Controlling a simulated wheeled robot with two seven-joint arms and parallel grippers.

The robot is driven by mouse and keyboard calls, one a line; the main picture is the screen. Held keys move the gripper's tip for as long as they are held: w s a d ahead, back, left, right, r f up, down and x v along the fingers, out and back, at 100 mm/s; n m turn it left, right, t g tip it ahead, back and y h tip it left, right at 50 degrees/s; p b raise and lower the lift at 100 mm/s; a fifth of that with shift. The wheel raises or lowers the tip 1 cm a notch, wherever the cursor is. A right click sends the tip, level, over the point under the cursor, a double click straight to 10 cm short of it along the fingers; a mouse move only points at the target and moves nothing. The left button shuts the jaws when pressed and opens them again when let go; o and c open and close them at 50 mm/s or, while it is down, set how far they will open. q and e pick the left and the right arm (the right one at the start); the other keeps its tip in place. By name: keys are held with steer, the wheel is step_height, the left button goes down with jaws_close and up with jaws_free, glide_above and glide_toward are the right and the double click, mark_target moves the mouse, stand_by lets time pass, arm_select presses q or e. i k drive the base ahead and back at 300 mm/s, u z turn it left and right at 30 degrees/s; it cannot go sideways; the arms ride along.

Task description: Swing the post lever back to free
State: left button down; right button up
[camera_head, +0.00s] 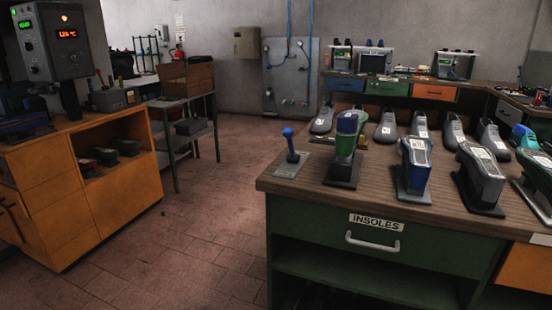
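I cannot tell from this view which lever position counts as free. Neither of my grippers shows in this view.
Several grey shoe lasts stand on the bench, including a blue and grey one (415,165) on a stand. The green drawer below carries an INSOLES label (376,222). An orange cabinet (90,190) stands at left. The tiled floor (200,240) between them is clear.

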mark_target(288, 132)
steer(key=u, duration=1)
steer(key=i, duration=0.8)
steer(key=z, duration=2)
